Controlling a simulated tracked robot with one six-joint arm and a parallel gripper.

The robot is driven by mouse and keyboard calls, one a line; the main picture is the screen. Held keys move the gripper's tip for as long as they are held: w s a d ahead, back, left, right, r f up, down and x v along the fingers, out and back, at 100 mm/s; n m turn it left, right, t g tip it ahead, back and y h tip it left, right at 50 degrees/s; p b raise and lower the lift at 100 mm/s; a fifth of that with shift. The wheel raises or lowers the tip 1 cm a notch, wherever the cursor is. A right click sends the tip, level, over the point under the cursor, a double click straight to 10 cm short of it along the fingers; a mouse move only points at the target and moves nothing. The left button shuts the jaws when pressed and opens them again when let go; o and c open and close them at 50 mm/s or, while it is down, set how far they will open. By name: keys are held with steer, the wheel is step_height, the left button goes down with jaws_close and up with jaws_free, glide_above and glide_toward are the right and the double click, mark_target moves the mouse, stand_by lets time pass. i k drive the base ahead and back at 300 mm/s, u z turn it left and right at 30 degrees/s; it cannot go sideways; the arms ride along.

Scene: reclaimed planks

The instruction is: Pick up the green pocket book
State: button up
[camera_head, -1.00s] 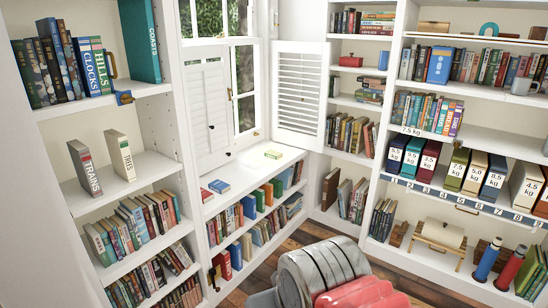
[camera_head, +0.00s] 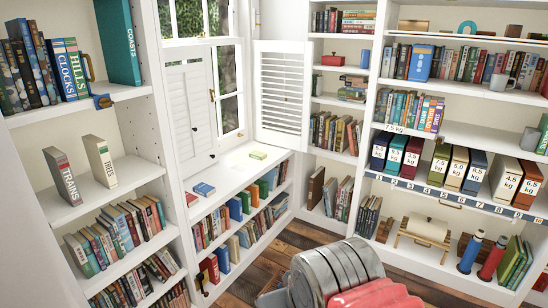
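Part of my arm, grey and red, shows at the bottom. My gripper's fingers are not in view.
A louvred shutter (camera_head: 282,97) stands open beside the counter's right end.

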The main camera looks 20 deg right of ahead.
mark_target(253, 156)
steer(key=z, duration=1.3)
steer(key=i, duration=3.5)
